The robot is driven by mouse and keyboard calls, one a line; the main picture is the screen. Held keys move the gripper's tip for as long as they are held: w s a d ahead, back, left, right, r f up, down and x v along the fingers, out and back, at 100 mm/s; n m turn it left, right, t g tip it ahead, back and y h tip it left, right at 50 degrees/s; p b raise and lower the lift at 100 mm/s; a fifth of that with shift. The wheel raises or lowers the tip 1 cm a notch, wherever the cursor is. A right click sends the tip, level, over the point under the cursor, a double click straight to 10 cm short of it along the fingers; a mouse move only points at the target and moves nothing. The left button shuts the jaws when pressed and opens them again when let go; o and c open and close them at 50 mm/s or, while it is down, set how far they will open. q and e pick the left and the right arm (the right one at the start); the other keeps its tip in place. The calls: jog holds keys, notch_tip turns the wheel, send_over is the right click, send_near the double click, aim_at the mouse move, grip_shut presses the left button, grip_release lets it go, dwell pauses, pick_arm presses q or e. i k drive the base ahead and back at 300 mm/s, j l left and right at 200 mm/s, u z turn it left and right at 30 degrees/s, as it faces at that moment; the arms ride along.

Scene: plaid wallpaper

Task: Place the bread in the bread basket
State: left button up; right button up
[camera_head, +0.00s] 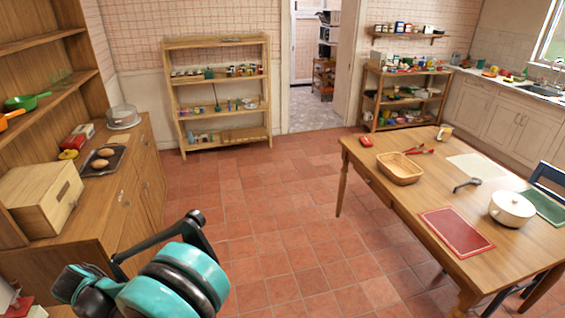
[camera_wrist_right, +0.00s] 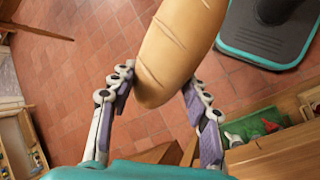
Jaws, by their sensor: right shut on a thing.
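In the wrist view my right gripper (camera_wrist_right: 155,90) is shut on a long golden-brown bread loaf (camera_wrist_right: 180,40) with pale score lines. The loaf is held off the floor between the two fingers, and its upper end runs out of the picture. The bread basket (camera_head: 400,169), tan and shallow, stands on the wooden table at the right of the head view and looks empty. Two brown bread pieces (camera_head: 101,158) lie on a dark tray (camera_head: 113,167) on the left cabinet. Neither gripper shows in the head view; a teal and black arm part of mine is at lower left.
The dining table (camera_head: 390,204) also bears a red mat (camera_head: 457,231), a white pot (camera_head: 511,208), a mug (camera_head: 444,133) and a dark-handled utensil (camera_head: 467,185). A wooden box (camera_head: 40,196) sits on the left cabinet. Open tiled floor (camera_head: 270,220) lies between cabinet and table.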

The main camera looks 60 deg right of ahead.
aim_at(397, 172)
jog(key=i+l+z, duration=0.15)
jog(key=l+z, duration=0.35)
jog(key=i+l+z, duration=0.3)
jog(key=l+z, duration=0.2)
jog(key=i+l+z, duration=0.3)
jog(key=z, duration=0.15)
jog(key=i+l+z, duration=0.5)
jog(key=i+l, duration=0.2)
jog(key=i, duration=0.45)
jog(key=i+l+z, duration=0.1)
jog(key=i, duration=0.55)
jog(key=l, duration=0.1)
